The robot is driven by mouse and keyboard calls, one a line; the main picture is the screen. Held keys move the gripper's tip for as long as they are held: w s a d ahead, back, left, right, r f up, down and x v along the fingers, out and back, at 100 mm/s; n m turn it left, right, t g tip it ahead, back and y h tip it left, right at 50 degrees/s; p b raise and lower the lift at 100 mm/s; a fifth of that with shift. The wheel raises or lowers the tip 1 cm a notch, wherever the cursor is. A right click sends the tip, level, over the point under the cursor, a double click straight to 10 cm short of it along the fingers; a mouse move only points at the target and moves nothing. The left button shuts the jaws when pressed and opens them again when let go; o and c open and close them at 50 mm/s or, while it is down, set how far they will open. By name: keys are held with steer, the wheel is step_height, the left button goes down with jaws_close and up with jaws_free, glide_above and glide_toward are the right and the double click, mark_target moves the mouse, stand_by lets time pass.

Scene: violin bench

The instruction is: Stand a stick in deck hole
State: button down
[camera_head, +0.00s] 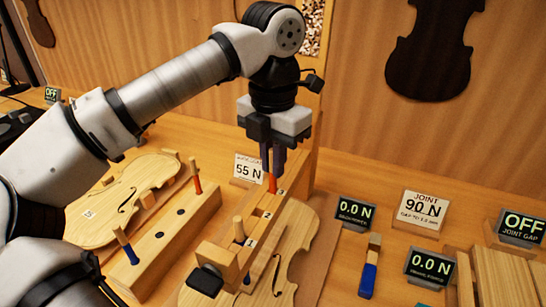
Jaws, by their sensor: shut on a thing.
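My gripper (272,165) points down at the middle of the view. It is shut on an orange-red stick (273,183), whose lower part shows below the fingers; the fingers hide its top. The stick is upright at the far part of a narrow wooden deck (257,226) with numbered spots. I cannot tell whether its lower end is in a hole or just above the deck. A long wooden block (147,252) to the left has dark holes. An orange stick (196,178) stands at its far end and a blue stick (125,246) at its near end.
A violin body (122,203) lies at the left, and another violin plate (290,250) lies beneath the deck. A wooden peg (239,230) and a black-padded clamp block (206,280) are near the front. A blue-ended tool (369,270) and display signs (354,213) are at the right.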

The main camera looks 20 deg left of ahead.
steer(key=shift+f+b, duration=1.5)
steer(key=shift+f, duration=0.45)
steer(key=c, duration=1.4)
jaws_free()
steer(key=shift+r, duration=0.1)
step_height(320, 180, up, 14)
steer(key=p, duration=1)
steer(key=shift+f, duration=0.25)
